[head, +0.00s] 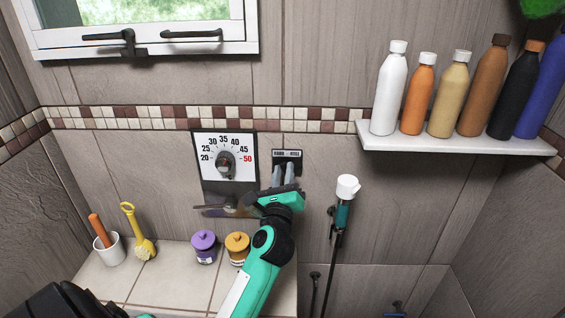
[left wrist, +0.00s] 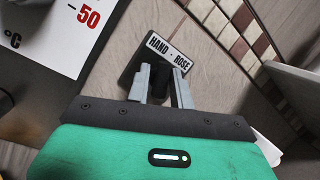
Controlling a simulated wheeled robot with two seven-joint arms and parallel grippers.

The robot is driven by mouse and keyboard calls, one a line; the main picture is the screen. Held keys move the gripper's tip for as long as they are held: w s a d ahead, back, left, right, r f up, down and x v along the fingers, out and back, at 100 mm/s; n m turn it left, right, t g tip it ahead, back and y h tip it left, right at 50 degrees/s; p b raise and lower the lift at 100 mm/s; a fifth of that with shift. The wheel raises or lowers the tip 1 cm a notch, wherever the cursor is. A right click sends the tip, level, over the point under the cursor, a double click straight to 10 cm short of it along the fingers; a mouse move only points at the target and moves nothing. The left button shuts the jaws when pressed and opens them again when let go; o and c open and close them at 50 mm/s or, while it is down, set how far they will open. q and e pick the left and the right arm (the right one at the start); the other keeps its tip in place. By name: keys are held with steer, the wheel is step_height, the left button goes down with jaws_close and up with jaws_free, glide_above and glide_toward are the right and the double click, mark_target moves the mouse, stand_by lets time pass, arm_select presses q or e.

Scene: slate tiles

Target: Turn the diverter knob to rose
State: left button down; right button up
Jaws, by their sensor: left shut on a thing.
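The diverter is a dark plate (head: 277,158) on the tiled wall, right of the temperature dial (head: 225,163). Its white label reads HAND on the left and ROSE on the right, and is clear in the left wrist view (left wrist: 168,52). My left gripper (head: 284,176) is at the plate, just below the label. Its two grey fingers are shut on the dark diverter knob (left wrist: 161,85), one finger on each side. The fingers and palm hide much of the knob, so I cannot tell which word it points to. My right gripper is not in view.
A white shelf (head: 455,144) with several bottles is at the upper right. A hand shower (head: 346,190) hangs right of my gripper.

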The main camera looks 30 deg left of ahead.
arm_select(q)
steer(key=m+h+p, duration=0.1)
steer(key=m+p, duration=0.2)
steer(key=p, duration=0.1)
steer(key=m+h+p, duration=0.1)
steer(key=m+p, duration=0.3)
steer(key=r+m+h+p, duration=0.1)
steer(key=m+h+p, duration=0.1)
steer(key=m+p, duration=0.1)
steer(key=shift+w+d+r+m+p, duration=0.1)
steer(key=shift+d+m+p, duration=0.2)
steer(key=shift+p, duration=0.55)
steer(key=m, duration=0.1)
steer(key=m+p, duration=0.1)
steer(key=shift+f+m+h, duration=0.2)
steer(key=shift+m+h, duration=0.1)
steer(key=shift+h, duration=0.1)
steer(key=shift+d+f+m+g+h+p, duration=0.15)
steer(key=shift+m+g, duration=0.1)
steer(key=shift+m, duration=0.35)
steer(key=shift+a+f+m+g+h+p, duration=0.15)
steer(key=shift+m+g, duration=0.1)
steer(key=shift+m, duration=0.35)
steer(key=shift+d, duration=0.1)
steer(key=c, duration=1.4)
jaws_free()
